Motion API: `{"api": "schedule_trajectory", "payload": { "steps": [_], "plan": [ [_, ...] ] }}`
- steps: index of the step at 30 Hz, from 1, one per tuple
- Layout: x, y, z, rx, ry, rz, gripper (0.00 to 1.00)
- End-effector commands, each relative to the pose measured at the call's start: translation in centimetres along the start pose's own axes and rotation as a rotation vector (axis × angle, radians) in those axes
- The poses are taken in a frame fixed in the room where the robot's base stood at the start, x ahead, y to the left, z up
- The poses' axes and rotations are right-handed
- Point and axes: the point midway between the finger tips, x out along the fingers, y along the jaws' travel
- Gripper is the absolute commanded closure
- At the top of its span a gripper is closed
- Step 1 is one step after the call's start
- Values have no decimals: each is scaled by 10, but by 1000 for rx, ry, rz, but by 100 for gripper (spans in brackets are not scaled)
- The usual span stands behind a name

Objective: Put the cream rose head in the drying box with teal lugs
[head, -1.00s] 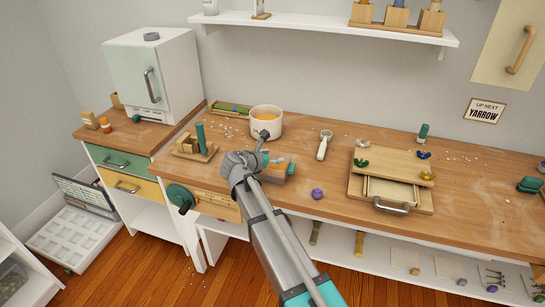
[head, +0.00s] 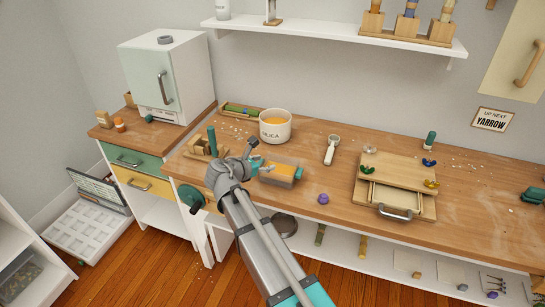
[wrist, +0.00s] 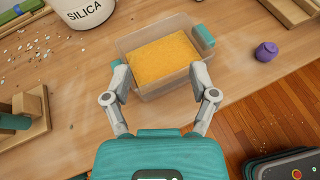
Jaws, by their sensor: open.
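The drying box with teal lugs (wrist: 148,91) is a clear, open box filled with orange grains. It stands on the bench in front of the silica pot, and the head view shows it too (head: 279,174). One teal lug (wrist: 203,36) shows at its right end and another at its left, beside my finger. My gripper (wrist: 162,80) is open, its two fingers apart at the near side of the box, with nothing seen between them. Whether the fingers touch the box I cannot tell. I cannot make out the cream rose head in either view.
A white silica pot (head: 275,132) stands behind the box. A small purple object (head: 323,198) lies to its right, and a wooden stand with a green post (head: 204,147) to its left. A wooden press (head: 397,173) with coloured wing nuts lies further right.

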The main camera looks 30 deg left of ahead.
Motion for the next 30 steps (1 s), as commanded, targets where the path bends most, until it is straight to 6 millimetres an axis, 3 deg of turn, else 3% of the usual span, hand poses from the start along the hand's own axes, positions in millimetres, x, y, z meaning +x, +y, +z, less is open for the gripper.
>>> {"api": "schedule_trajectory", "payload": {
  "steps": [3,9,30],
  "plan": [
    [-15,-1,2,0,0,0,25],
    [-26,0,0,1,0,0,25],
    [-26,0,0,1,0,-1,25]
  ]
}}
